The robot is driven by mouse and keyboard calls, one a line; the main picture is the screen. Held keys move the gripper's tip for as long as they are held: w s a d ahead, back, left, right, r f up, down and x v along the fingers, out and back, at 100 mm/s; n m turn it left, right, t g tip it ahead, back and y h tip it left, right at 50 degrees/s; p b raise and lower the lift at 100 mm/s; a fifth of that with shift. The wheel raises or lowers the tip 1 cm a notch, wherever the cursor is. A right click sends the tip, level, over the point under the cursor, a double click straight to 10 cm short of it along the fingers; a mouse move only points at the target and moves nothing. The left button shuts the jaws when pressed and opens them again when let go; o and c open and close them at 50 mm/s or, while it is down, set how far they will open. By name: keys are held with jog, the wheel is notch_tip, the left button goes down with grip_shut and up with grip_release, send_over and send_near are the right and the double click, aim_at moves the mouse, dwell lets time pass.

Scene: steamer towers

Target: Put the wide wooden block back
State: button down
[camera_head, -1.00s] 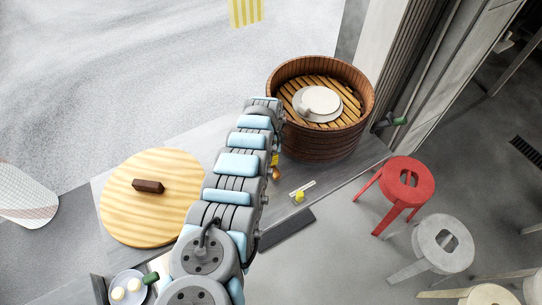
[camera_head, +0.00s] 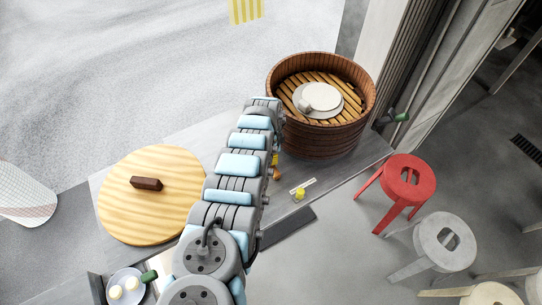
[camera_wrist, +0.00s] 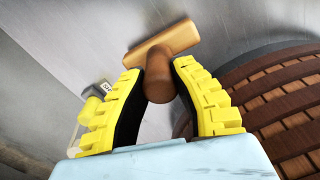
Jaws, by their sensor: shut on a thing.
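A wide wooden block (camera_wrist: 165,45) shows in the wrist view as an orange-brown bar with a rounder, darker peg pointing toward the camera. My gripper (camera_wrist: 158,75) has yellow, ribbed fingers with dark pads, shut on the peg from both sides. The bar sticks out beyond the fingertips, over a grey surface. In the head view only a small orange part of the block (camera_head: 277,174) shows beside my arm, left of and below the steamer. My arm hides most of the gripper there.
A brown round steamer (camera_head: 318,135) with a slatted floor holds a pale disc on a plate (camera_head: 343,107). A round wooden lid (camera_head: 150,220) lies left on the grey counter (camera_head: 340,172). A small yellow item (camera_head: 299,193) sits by a white strip. A red stool (camera_head: 407,178) stands right.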

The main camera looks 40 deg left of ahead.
jog(key=shift+f+b, duration=0.3)
jog(key=shift+f, duration=0.05)
jog(key=c, duration=0.9)
grip_release()
jog(key=shift+r, duration=0.2)
jog(key=shift+s+a+r, duration=0.1)
jog(key=shift+s+r, duration=0.05)
jog(key=shift+r, duration=5.7)
